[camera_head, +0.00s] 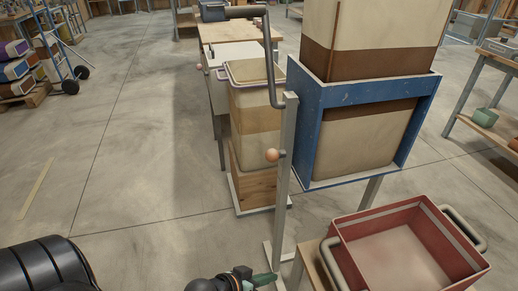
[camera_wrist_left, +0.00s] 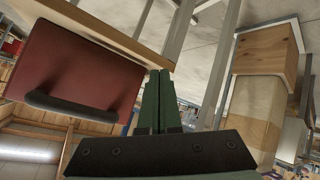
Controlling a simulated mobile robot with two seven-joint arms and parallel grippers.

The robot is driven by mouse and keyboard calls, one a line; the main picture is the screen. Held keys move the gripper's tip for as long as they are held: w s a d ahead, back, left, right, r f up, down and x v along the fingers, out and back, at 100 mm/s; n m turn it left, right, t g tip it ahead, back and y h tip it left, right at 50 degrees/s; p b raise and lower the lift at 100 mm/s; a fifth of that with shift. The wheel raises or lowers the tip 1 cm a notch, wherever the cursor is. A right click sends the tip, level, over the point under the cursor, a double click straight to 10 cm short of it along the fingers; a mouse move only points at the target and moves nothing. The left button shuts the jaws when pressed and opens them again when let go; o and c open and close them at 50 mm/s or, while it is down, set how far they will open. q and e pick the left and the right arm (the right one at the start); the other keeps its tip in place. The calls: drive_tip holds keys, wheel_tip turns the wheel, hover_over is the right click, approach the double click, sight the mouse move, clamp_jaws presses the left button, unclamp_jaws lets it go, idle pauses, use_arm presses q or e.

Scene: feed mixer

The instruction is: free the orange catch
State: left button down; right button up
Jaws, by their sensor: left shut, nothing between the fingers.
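The orange catch (camera_head: 272,155) is a small round knob on the side of a thin grey upright post (camera_head: 285,190) in the head view. A grey crank-shaped bar (camera_head: 268,50) stands at the top of that post. My left gripper (camera_head: 270,278) is at the bottom edge of the head view, well below the catch and near the foot of the post. Its green fingers, also in the left wrist view (camera_wrist_left: 160,75), are shut with nothing between them. I cannot make out the catch in the left wrist view. My right gripper is not in view.
A blue-framed hopper (camera_head: 310,130) stands right of the post. A red bin (camera_head: 345,240) with grey handles sits at the lower right; it also shows in the wrist view (camera_wrist_left: 75,65). A tan container (camera_head: 255,110) on a wooden box (camera_head: 255,188) stands behind the post. The left floor is mostly clear.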

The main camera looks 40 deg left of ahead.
sight(275, 155)
use_arm(q)
drive_tip(key=w+a+r+n+t, duration=0.3)
drive_tip(key=a+r+n, duration=0.1)
drive_tip(key=a+r, duration=0.2)
drive_tip(key=w+a+r+n+t+p, duration=0.1)
drive_tip(key=w+a+r+n+t, duration=0.2)
drive_tip(key=a+r, duration=0.4)
drive_tip(key=w+a+r+n+t+p, duration=0.1)
drive_tip(key=w+a+r+n+t, duration=0.2)
drive_tip(key=r, duration=0.7)
drive_tip(key=a+n, duration=0.2)
drive_tip(key=a, duration=0.2)
drive_tip(key=shift+w, duration=0.35)
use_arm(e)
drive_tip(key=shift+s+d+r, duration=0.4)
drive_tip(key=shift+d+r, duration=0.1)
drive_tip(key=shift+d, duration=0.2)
use_arm(q)
drive_tip(key=w+d+p, duration=0.3)
drive_tip(key=w+d, duration=0.2)
drive_tip(key=w, duration=0.2)
drive_tip(key=shift+w+d, duration=0.2)
drive_tip(key=shift+w, duration=0.2)
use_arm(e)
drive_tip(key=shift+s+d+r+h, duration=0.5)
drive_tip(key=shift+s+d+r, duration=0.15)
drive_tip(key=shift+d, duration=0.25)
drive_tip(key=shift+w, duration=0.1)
